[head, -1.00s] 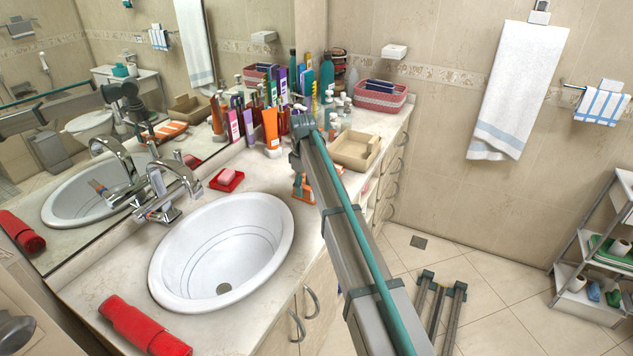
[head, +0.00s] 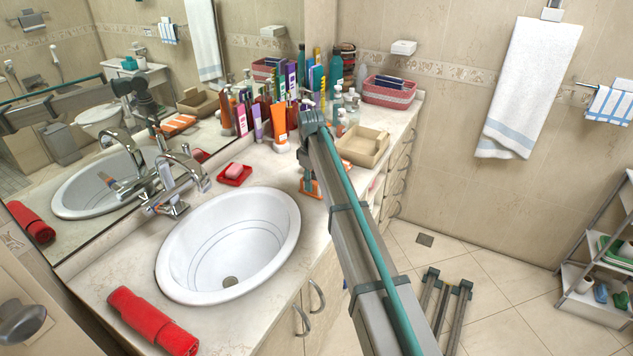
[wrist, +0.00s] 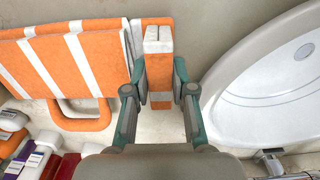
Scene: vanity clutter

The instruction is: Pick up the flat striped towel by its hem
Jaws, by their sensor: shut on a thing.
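The orange towel with white stripes (wrist: 45,65) is in the wrist view, over the counter left of the sink. Its near end is between my fingers and stands up as a narrow orange and white strip. My gripper (wrist: 158,68) is shut on this end. The rest of the towel spreads out to the left, with an orange loop-like part below it.
The white sink (head: 230,245) is beside my gripper. A tan tray (head: 363,147), crowded bottles (head: 279,122) and a pink basket (head: 388,92) stand behind. A red soap dish (head: 234,175) and rolled red towel (head: 152,320) are on the counter. Floor to the right is mostly open.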

